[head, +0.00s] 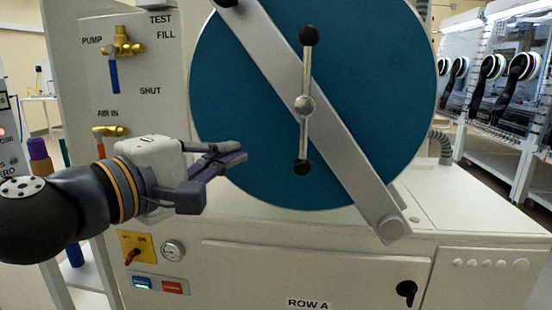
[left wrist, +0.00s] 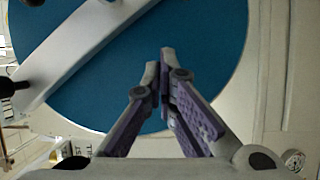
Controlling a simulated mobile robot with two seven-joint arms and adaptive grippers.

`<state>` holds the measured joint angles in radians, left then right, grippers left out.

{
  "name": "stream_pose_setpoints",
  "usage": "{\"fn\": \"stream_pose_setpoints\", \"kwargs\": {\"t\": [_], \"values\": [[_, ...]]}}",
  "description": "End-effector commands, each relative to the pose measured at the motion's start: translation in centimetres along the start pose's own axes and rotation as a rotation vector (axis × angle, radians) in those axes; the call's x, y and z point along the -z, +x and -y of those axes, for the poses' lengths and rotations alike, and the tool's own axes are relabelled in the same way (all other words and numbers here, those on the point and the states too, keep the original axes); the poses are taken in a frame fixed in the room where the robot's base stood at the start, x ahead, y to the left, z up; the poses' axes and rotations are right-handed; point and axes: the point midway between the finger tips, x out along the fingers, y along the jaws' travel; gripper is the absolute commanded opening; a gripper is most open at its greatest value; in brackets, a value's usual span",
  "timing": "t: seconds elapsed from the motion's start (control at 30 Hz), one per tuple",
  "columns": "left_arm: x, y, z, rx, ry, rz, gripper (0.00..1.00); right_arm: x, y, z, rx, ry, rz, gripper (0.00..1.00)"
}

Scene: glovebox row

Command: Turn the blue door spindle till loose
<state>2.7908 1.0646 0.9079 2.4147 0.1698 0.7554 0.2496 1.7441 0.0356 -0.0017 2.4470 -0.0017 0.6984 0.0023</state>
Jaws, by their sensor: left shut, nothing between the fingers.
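The blue door (head: 390,90) is a large round disc with a pale diagonal bar (head: 345,160) across it. The spindle (head: 304,104) sits at the middle of the bar, a metal rod standing nearly upright with a black ball at each end. My left gripper (head: 240,150) is shut and empty, in front of the lower left of the door. It is left of the spindle's lower ball and apart from it. In the left wrist view the shut fingers (left wrist: 163,75) show before the blue disc (left wrist: 195,55), with the bar (left wrist: 85,45) at upper left. My right gripper is out of view.
Left of the door, a panel carries a pump valve with a blue lever (head: 114,75) and an air valve with a red lever (head: 108,131). Below are a yellow switch plate (head: 136,248), a gauge (head: 172,250) and a black knob (head: 407,289). More gloveboxes stand at right.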

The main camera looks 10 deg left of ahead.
Motion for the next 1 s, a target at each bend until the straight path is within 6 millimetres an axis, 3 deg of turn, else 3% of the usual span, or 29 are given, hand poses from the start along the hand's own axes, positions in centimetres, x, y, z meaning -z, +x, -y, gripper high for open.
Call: {"fn": "stream_pose_setpoints", "kwargs": {"t": [0.27, 0.5, 1.0], "values": [[-0.5, 5.7, -0.6, -0.007, 0.005, 0.004, 0.00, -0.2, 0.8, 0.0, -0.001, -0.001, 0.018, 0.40], [-3.6, 6.2, -0.9, -0.011, 0.004, 0.002, 0.00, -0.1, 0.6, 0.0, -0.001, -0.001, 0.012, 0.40], [-4.0, 6.4, -0.7, -0.010, 0.003, 0.001, 0.00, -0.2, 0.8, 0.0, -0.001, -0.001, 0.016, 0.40]]}}
